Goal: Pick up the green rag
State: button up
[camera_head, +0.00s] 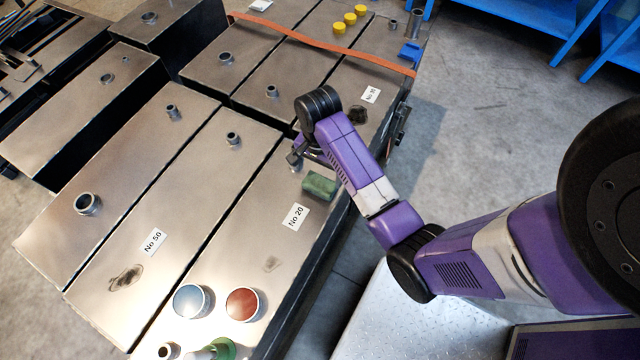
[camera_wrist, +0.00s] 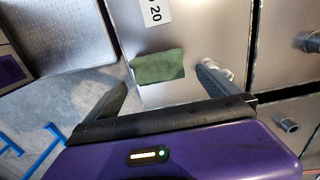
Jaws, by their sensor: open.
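The green rag (camera_head: 320,184) is a small folded dark green block of cloth. It lies on the metal top of the tank marked No 20 (camera_head: 268,262), close to that tank's right edge. My gripper (camera_head: 297,158) is just behind and left of the rag in the head view, above the metal top, partly hidden by my arm. In the wrist view the rag (camera_wrist: 158,66) lies beyond and between the two spread fingers of my gripper (camera_wrist: 162,82). The fingers are open and empty, and do not appear to touch the rag.
Pipe stubs (camera_head: 233,138) stick up from the neighbouring tanks. A blue-grey can (camera_head: 190,300), a red can (camera_head: 243,303) and a green object (camera_head: 221,349) stand at the near end. An orange strap (camera_head: 320,44) and yellow caps (camera_head: 349,19) are farther back. Open floor (camera_head: 480,130) lies right.

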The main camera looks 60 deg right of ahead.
aim_at(320, 182)
jog(key=f, duration=0.7)
jog(key=shift+s, duration=0.2)
jog(key=shift+r, duration=0.1)
jog(key=c, duration=1.3)
jog(key=shift+r, duration=0.1)
jog(key=shift+r+p, duration=3.35)
jog(key=shift+r, duration=6.55)
